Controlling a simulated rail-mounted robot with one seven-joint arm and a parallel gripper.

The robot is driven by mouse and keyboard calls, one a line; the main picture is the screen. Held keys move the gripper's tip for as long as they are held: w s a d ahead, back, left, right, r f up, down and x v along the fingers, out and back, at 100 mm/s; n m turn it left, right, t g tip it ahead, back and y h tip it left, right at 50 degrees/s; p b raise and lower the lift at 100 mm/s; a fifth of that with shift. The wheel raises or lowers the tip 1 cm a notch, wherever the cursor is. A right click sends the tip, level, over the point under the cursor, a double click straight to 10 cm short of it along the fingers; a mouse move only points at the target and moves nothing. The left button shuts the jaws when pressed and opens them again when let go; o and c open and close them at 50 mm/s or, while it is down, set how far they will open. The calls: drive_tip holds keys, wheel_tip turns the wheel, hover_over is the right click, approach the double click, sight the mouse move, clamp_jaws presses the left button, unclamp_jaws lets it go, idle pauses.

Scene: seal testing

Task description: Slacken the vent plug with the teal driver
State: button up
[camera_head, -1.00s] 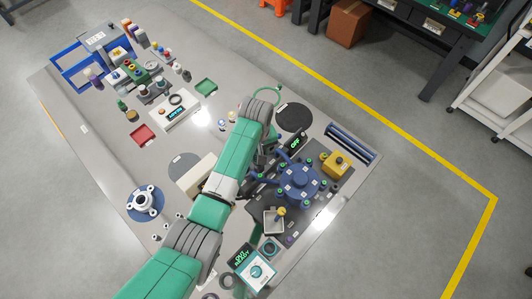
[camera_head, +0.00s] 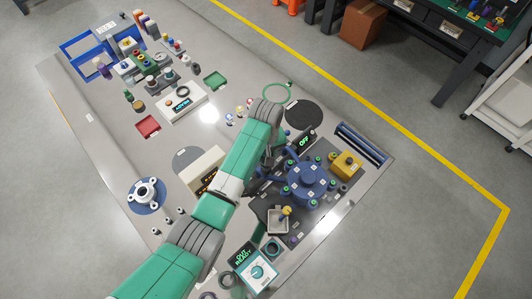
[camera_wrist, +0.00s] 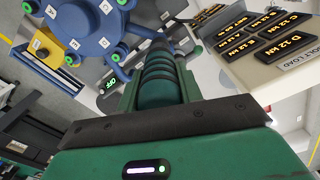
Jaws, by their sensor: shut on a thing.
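My gripper (camera_wrist: 160,105) is shut on a dark teal ribbed handle (camera_wrist: 158,82), which I take for the teal driver. The handle points away from the wrist camera, and its tip is hidden. In the head view my arm covers the gripper and driver. The blue round housing (camera_head: 306,182) with lettered tags and green-ringed ports stands right of my arm on a dark mat. It also shows at the upper left of the wrist view (camera_wrist: 88,25). I cannot tell which fitting is the vent plug. The driver appears beside the housing; contact cannot be seen.
A display reading OFF (camera_head: 305,140) stands behind the housing, with a yellow block (camera_head: 346,164) to its right. A bolt-load panel (camera_wrist: 265,45) lies at right in the wrist view. A black disc (camera_head: 304,114) lies beyond my arm.

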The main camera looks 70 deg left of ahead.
drive_tip(key=shift+f+b, duration=0.65)
drive_tip(key=shift+f, duration=0.35)
idle(1.2)
drive_tip(key=shift+r+p, duration=0.2)
drive_tip(key=shift+p, duration=0.25)
idle(0.5)
drive_tip(key=shift+d+r+p, duration=0.1)
drive_tip(key=shift+r+p, duration=0.75)
drive_tip(key=shift+p, duration=0.05)
drive_tip(key=shift+r, duration=0.2)
drive_tip(key=shift+f, duration=0.1)
wheel_tip(320, 180, up, 5)
drive_tip(key=p, duration=0.5)
